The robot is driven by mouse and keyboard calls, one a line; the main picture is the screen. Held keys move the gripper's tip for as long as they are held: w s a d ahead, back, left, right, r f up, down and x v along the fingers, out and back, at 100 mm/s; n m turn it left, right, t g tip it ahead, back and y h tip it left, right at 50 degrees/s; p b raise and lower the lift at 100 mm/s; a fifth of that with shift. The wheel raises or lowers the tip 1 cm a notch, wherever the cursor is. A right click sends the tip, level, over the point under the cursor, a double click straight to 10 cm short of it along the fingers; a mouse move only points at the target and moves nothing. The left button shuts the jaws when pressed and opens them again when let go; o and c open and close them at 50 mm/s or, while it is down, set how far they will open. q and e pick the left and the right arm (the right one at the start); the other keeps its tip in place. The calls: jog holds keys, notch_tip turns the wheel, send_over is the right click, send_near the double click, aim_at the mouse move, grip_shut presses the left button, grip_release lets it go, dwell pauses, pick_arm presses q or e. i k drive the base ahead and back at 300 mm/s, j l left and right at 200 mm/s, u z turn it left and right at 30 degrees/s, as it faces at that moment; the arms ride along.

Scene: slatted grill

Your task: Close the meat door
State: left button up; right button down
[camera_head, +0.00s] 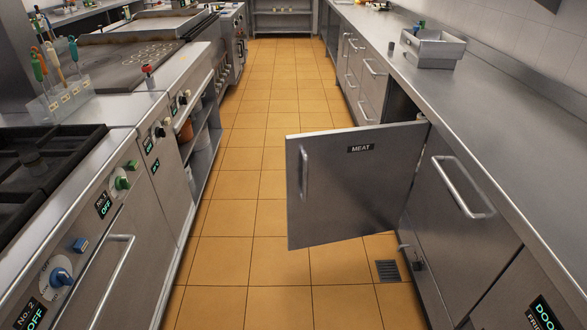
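The meat door (348,188) is a flat grey metal panel with a black "MEAT" label and a vertical bar handle (304,172) near its left edge. It stands wide open, swung out from the right-hand counter over the aisle, with its hinge side at the right by the cabinet. Its outer face with the handle is toward me. The dark cabinet opening (401,104) shows a little above and behind the door; most of it is hidden. Neither of my grippers shows in the head view.
The right counter (480,130) holds a metal container (432,48). A closed cabinet front with a bar handle (463,187) is nearer me. The left side has a stove and griddle counter (110,105). The tiled aisle floor (235,215) is clear left of the door.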

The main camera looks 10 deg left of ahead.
aim_at(344, 185)
jog(key=i+u, duration=0.5)
jog(key=i+l+u, duration=0.15)
jog(key=i+u, duration=0.3)
jog(key=i, duration=0.05)
